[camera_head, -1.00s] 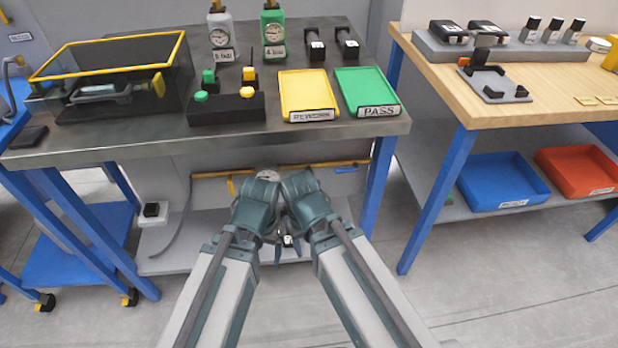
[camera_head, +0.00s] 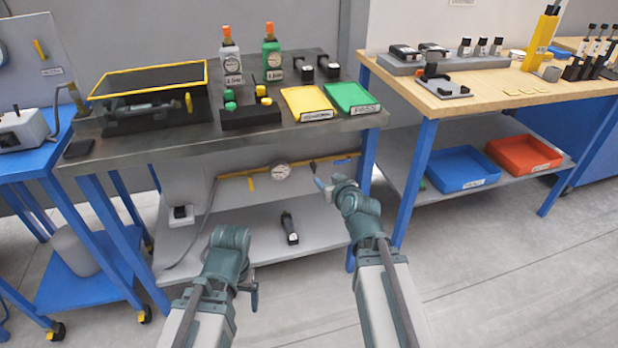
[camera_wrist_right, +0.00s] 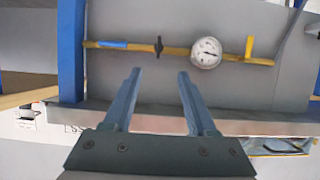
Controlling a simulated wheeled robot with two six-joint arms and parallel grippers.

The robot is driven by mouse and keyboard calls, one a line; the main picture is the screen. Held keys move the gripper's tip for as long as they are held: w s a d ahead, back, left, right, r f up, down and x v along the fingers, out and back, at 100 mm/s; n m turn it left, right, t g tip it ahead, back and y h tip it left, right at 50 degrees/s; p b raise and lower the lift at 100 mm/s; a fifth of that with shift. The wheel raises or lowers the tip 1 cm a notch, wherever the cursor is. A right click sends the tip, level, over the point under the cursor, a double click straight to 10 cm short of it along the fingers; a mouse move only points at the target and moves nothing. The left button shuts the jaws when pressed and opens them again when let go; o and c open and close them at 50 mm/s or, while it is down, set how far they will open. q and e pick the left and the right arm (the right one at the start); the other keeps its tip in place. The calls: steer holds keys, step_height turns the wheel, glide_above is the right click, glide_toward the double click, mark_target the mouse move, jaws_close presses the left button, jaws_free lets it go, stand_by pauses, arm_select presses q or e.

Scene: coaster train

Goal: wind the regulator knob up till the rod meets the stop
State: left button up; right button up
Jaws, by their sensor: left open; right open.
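A yellow pipe (camera_head: 232,174) runs along the panel under the steel bench, carrying a round white gauge (camera_head: 280,172) and a small dark knob-like piece (camera_head: 313,166). In the right wrist view the dark piece (camera_wrist_right: 158,46) stands left of the gauge (camera_wrist_right: 206,52). My right gripper (camera_head: 325,188) is open and empty, pointing at the pipe. Its fingertips (camera_wrist_right: 158,72) appear just below the dark piece, apart from it. My left gripper (camera_head: 248,288) is open and low, in front of the lower shelf. A dark box with a yellow rim (camera_head: 150,78) holds a grey cylinder (camera_head: 150,107); its rod is unclear.
A yellow lever (camera_head: 250,184) hangs on the pipe. A black object (camera_head: 290,228) lies on the lower shelf.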

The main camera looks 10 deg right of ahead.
mark_target(315, 167)
steer(key=b+x, duration=0.5)
steer(key=x, duration=0.8)
steer(key=shift+w, duration=0.4)
steer(key=shift+d, duration=0.1)
jaws_close()
